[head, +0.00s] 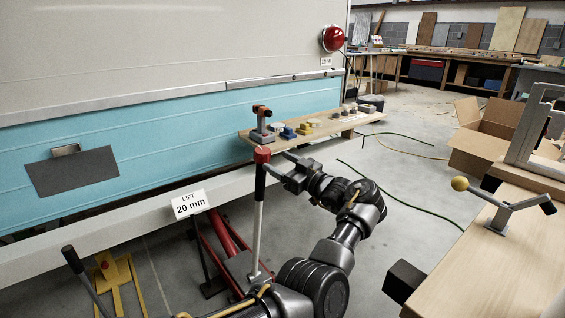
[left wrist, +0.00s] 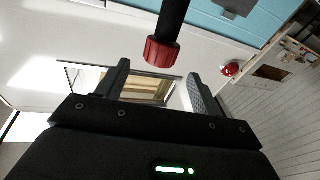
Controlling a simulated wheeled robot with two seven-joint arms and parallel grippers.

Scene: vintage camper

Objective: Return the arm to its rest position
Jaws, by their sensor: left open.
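My left arm (head: 334,255) reaches up from the bottom of the head view, bent at the elbow. My left gripper (head: 281,167) is open and empty beside the red knob (head: 262,155) atop an upright lever on a red jack. In the left wrist view my left gripper (left wrist: 157,76) shows its two fingers apart. The red cap on a dark shaft (left wrist: 162,52) shows near the gap between the fingertips; I cannot tell whether they touch. My right gripper is not in view.
A teal and cream camper wall (head: 150,140) stands behind, with a plank shelf (head: 340,124) holding small parts. A sign reading "LIFT 20 mm" (head: 189,203) stands by the jack (head: 228,240). A wooden bench (head: 490,265) is at right, a cardboard box (head: 475,155) behind it. Cables cross the floor.

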